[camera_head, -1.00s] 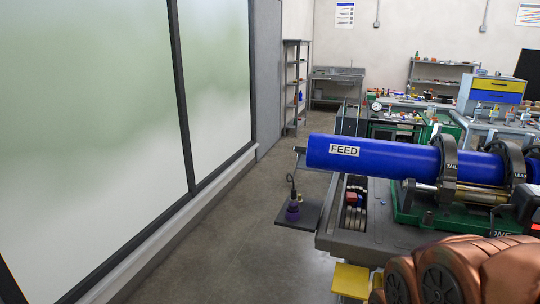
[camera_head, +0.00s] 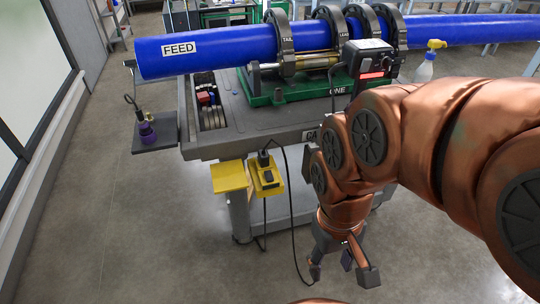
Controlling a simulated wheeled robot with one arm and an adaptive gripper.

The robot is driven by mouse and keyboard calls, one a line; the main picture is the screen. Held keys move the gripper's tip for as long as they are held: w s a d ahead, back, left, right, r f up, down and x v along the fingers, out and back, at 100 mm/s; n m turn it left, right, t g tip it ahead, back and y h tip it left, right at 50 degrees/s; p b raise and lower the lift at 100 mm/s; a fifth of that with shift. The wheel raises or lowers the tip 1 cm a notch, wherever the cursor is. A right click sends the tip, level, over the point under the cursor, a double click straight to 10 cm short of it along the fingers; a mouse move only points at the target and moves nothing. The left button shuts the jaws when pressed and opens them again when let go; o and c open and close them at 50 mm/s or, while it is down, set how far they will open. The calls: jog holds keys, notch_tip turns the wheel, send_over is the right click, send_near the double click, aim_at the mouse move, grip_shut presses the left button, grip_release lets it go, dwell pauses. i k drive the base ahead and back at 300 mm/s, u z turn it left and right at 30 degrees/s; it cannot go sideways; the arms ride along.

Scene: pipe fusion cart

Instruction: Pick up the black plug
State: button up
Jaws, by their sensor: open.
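A black plug (camera_head: 264,158) with a black cable stands at the top of a yellow box (camera_head: 268,182) on the front side of the cart. The cable loops down toward the floor. I cannot tell how far the plug sits in the box. My gripper (camera_head: 342,275) hangs low in front of the cart, to the right of and below the plug. Its fingers are spread apart and point down. A small dark purplish part shows between them; I cannot tell what it is. My gripper is apart from the plug.
A yellow shelf (camera_head: 229,177) sits left of the box. A blue FEED pipe (camera_head: 215,50) lies in clamps above the green base (camera_head: 290,88). A side tray (camera_head: 166,138) holds a purple-based tool (camera_head: 147,131). A spray bottle (camera_head: 426,68) stands at right. Floor in front is clear.

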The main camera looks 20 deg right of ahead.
aim_at(263, 156)
jog(key=z, duration=1.25)
jog(key=k, duration=1.2)
jog(key=u, duration=1.9)
jog(key=i, duration=0.5)
